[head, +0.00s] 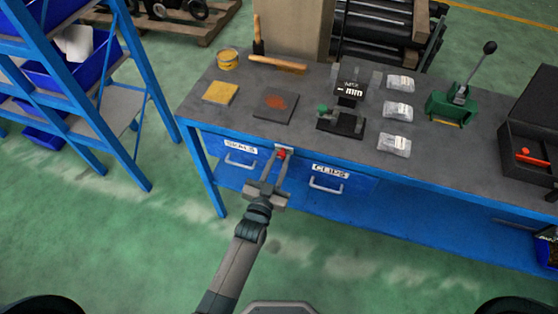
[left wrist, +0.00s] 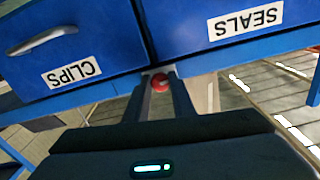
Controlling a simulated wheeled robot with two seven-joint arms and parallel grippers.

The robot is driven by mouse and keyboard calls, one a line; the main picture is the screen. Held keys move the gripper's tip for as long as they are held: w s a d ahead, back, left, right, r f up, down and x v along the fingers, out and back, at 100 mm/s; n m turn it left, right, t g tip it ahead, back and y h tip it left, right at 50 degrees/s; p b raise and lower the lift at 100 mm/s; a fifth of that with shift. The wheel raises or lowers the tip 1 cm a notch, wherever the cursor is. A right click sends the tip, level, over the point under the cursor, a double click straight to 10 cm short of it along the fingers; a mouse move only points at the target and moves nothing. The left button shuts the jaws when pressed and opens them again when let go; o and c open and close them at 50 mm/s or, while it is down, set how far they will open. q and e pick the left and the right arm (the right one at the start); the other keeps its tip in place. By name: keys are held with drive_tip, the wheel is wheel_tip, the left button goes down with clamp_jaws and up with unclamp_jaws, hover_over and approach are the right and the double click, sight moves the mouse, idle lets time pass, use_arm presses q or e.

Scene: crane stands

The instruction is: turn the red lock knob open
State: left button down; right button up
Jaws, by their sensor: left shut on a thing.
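The red lock knob (head: 282,154) is on the bench front between the drawers marked SEALS (head: 232,152) and CLIPS (head: 335,182). My left gripper (head: 277,161) reaches up to it from below, with its two fingers shut on the knob. In the left wrist view the red knob (left wrist: 160,82) shows between the fingers of the left gripper (left wrist: 161,88). The fingers hide its sides, and its turn angle is hard to tell. Both drawers look closed. My right gripper is not in view.
A blue rack (head: 115,130) stands left. The floor in front is clear.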

use_arm(q)
drive_tip(key=c, duration=1.5)
unclamp_jaws()
drive_tip(key=shift+f, duration=0.1)
drive_tip(key=shift+s, duration=0.1)
drive_tip(key=shift+b+v, duration=2.4)
drive_tip(key=shift+v, duration=6.3)
